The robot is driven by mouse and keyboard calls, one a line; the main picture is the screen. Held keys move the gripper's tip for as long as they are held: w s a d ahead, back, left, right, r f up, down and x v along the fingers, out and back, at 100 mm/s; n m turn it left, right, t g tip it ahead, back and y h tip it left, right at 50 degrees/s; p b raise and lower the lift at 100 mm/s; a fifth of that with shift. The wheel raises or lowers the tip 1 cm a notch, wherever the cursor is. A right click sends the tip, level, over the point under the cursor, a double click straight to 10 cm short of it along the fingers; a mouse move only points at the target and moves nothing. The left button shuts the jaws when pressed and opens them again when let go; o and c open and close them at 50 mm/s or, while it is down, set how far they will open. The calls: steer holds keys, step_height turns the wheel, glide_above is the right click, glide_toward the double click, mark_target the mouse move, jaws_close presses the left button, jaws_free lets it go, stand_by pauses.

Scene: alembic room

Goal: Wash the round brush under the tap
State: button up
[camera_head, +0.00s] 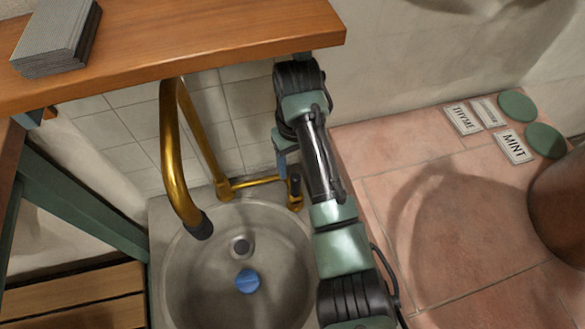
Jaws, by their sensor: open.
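A small blue round object (248,281) lies in the grey stone basin (185,285), just below the dark drain (240,246). It may be the round brush; no bristles can be made out. The brass tap (175,160) arches up from behind the basin, and its dark-tipped spout hangs over the basin's upper left. A brass side pipe with a dark upright handle (295,187) is at the basin's back right. My gripper (282,160) is open above and behind this handle, partly hidden by my arm. No water stream shows.
A wooden shelf (200,45) runs above the basin, bearing a grey ridged block (55,38). The pink tiled top at right holds name cards (513,146), green discs (518,106) and a brown rounded vessel (562,205). Wooden slats (75,295) lie at lower left.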

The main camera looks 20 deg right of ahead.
mark_target(295, 177)
steer(key=f+b, duration=0.1)
steer(key=f, duration=0.2)
steer(key=f+b, duration=0.1)
steer(key=f, duration=0.2)
steer(key=shift+s+f, duration=0.2)
steer(key=shift+f, duration=0.05)
jaws_close()
steer(key=shift+w, duration=0.1)
stand_by(1.1)
